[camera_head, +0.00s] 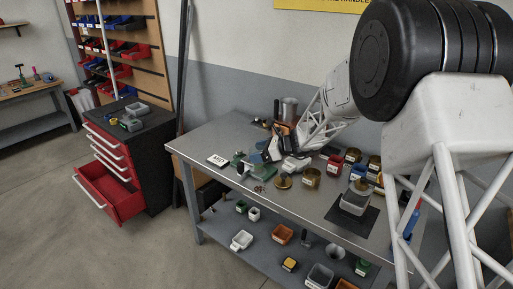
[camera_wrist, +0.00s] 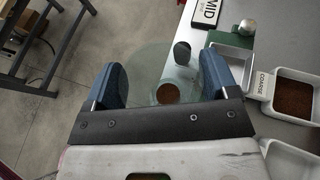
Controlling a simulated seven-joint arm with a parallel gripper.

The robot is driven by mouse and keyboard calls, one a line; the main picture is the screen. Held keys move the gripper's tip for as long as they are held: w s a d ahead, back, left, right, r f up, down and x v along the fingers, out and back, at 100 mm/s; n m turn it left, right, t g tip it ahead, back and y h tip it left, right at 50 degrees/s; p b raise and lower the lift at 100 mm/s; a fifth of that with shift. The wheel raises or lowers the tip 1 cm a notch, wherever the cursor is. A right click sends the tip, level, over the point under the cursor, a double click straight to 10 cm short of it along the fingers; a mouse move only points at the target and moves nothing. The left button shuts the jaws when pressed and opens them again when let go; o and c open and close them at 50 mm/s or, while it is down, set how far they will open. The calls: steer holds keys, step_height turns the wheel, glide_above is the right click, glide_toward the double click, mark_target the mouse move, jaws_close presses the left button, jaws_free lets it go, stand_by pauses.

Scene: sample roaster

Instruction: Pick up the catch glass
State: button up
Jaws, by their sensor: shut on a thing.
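The catch glass (camera_wrist: 150,62) is a clear, faintly green round vessel in the wrist view. It lies between the two blue fingers of my gripper (camera_wrist: 163,75), which is shut on it. A round brown patch shows through it near the palm; I cannot tell whether this is inside the glass. Behind the glass are the bench edge and the floor. In the head view my gripper (camera_head: 271,151) is low over the bench's left part, and the glass is hard to make out there. I cannot tell whether the glass touches the bench.
The MID sign (camera_head: 217,160) lies near the bench's left edge. A COARSE container of brown grounds (camera_wrist: 293,95) and a metal tray (camera_wrist: 231,65) are close to the right finger. A red cabinet (camera_head: 120,185) has an open drawer.

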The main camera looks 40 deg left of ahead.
steer(key=shift+s+d+r, duration=0.15)
steer(key=shift+s+d, duration=0.55)
steer(key=shift+d, duration=0.1)
steer(key=shift+s+d+r, duration=0.1)
steer(key=shift+s+d, duration=0.55)
steer(key=shift+d, duration=0.1)
steer(key=shift+w, duration=0.1)
steer(key=shift+w+a, duration=0.2)
steer(key=shift+w, duration=0.35)
steer(key=w+d+n+g+h, duration=0.2)
steer(key=w+n, duration=0.1)
steer(key=w, duration=0.9)
steer(key=w+d+r+n+g+h, duration=0.1)
steer(key=w+n+g+h, duration=0.1)
steer(key=w, duration=1.1)
steer(key=shift+d+n+g, duration=0.35)
steer(key=shift+n+g, duration=0.05)
steer(key=shift+g, duration=0.3)
steer(key=shift+r, duration=0.1)
